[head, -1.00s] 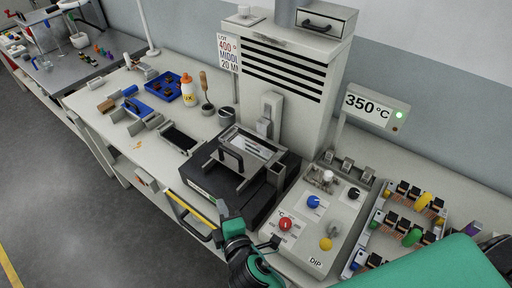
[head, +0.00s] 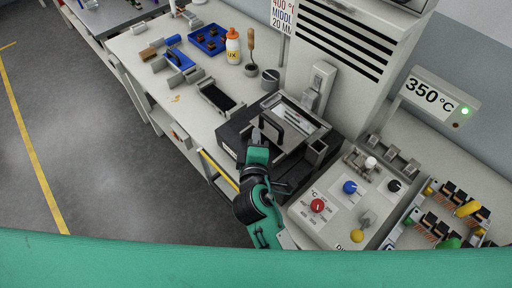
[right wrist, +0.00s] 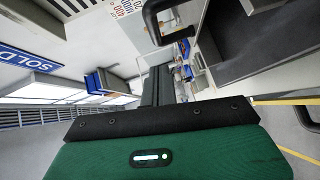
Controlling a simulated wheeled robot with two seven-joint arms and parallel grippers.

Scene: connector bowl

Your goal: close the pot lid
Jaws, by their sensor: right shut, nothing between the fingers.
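The pot is a black box-like unit (head: 232,134) on the bench, with a grey rectangular frame on top. A black bar handle (head: 272,121) stands at the front of this frame. A shiny silvery surface (head: 303,116) shows behind the handle; I cannot tell the lid's edge from the pot's opening. My right gripper (head: 257,136) is shut and empty, just left of the handle and over the pot's front part. I cannot tell if it touches the handle. In the right wrist view, a black handle (right wrist: 154,20) shows above the fingers (right wrist: 158,86). My left gripper is not in view.
A control box with coloured knobs (head: 333,203) stands right of the pot. A rack of coils (head: 440,222) is further right. A bottle (head: 232,48) and blue tray (head: 208,40) stand behind left.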

